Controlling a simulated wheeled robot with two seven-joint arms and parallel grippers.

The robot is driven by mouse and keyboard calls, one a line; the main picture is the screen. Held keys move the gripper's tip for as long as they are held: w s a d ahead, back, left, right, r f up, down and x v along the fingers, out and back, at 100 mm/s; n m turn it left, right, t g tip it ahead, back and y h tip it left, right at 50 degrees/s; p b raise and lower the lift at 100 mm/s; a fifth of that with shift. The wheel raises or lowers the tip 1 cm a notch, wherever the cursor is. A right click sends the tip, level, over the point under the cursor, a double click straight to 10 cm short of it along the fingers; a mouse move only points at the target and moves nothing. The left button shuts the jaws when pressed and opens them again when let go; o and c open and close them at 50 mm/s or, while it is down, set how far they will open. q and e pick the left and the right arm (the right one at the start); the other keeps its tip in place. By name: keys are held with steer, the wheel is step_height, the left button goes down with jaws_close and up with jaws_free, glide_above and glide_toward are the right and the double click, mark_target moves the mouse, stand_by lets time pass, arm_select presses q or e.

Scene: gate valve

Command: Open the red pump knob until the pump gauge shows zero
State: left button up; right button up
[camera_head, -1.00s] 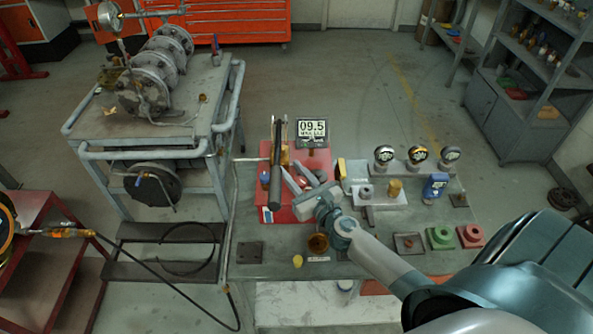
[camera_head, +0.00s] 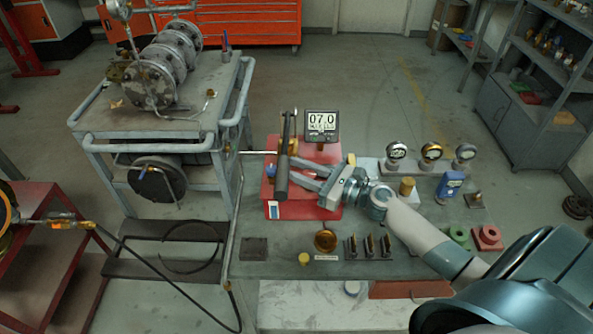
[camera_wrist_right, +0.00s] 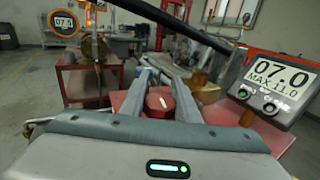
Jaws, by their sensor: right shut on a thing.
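The red pump (camera_head: 312,211) stands on the workbench with its long dark handle (camera_head: 282,155) raised over it. The pump gauge (camera_head: 321,124) reads 07.0, and in the right wrist view its display (camera_wrist_right: 276,76) also shows MAX 11.0. My right gripper (camera_head: 294,170) reaches in from the right, beside the handle. In the right wrist view its fingers (camera_wrist_right: 163,84) are shut on the red knob (camera_wrist_right: 160,99). The knob is hidden behind my gripper and the handle in the head view. My left gripper is not in view.
Several round gauges (camera_head: 431,152) stand at the bench's back right, with a blue device (camera_head: 449,185) in front. A brass cup (camera_head: 325,240) is near the front. A valve cart (camera_head: 150,120) stands left, and a hose (camera_head: 150,252) runs to the bench.

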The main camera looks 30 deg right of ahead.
steer(key=o, duration=1.1)
steer(key=shift+c, duration=0.2)
steer(key=shift+s, duration=0.1)
steer(key=shift+s+d+f+b, duration=0.1)
steer(key=shift+s+d+b, duration=0.25)
steer(key=shift+s, duration=0.1)
steer(key=b+v, duration=0.2)
steer(key=v, duration=0.5)
steer(key=shift+s+d+f+b, duration=0.1)
steer(key=shift+s+b, duration=0.1)
steer(key=shift+b, duration=0.1)
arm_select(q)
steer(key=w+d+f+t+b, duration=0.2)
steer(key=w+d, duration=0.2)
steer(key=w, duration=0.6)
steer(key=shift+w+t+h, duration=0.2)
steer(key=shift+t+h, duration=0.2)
arm_select(e)
steer(key=v, duration=0.8)
steer(key=shift+s+d+r, duration=0.2)
steer(key=shift+s, duration=0.05)
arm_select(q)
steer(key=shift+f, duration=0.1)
